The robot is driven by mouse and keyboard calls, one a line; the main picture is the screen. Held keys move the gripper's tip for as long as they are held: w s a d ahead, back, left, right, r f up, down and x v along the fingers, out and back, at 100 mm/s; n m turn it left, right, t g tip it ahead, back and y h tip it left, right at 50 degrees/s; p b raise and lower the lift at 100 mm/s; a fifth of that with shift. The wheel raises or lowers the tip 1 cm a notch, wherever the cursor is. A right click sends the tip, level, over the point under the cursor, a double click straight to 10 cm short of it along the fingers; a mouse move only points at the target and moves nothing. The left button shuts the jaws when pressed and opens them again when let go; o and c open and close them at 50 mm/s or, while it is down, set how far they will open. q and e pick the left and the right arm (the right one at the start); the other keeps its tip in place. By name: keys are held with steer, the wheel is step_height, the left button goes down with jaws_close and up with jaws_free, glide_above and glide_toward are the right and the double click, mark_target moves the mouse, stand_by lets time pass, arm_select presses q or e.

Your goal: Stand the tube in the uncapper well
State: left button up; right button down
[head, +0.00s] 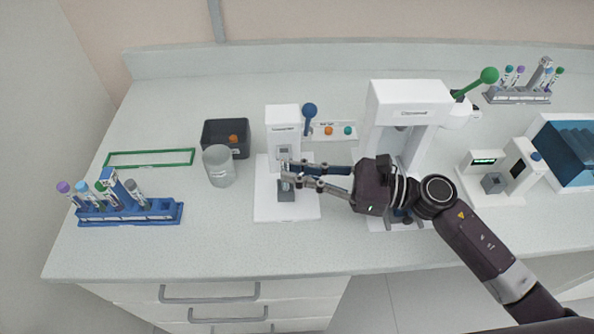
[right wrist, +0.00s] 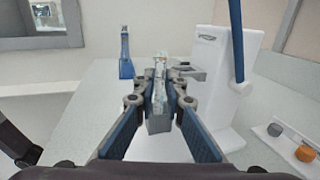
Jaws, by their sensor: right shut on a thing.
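The uncapper (head: 283,124) is a white machine with a blue-knobbed lever and a white base (head: 265,205). A small grey well block (head: 286,197) stands on that base. My right gripper (head: 287,175) reaches in from the right over the base and is shut on a tube. In the right wrist view the clear tube (right wrist: 159,80) is upright between the fingertips, right above or in the grey block (right wrist: 158,124). I cannot tell whether its lower end is inside the well. The fingers hide part of it. My left gripper is not in view.
A blue rack (head: 130,212) with several tubes stands at the left. A clear beaker (head: 218,167) and a black bin (head: 238,138) are left of the uncapper. A larger white machine (head: 410,100) with a green-knobbed lever stands to the right, near my arm.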

steer(key=shift+f+b, duration=0.3)
steer(key=c, duration=1.9)
jaws_free()
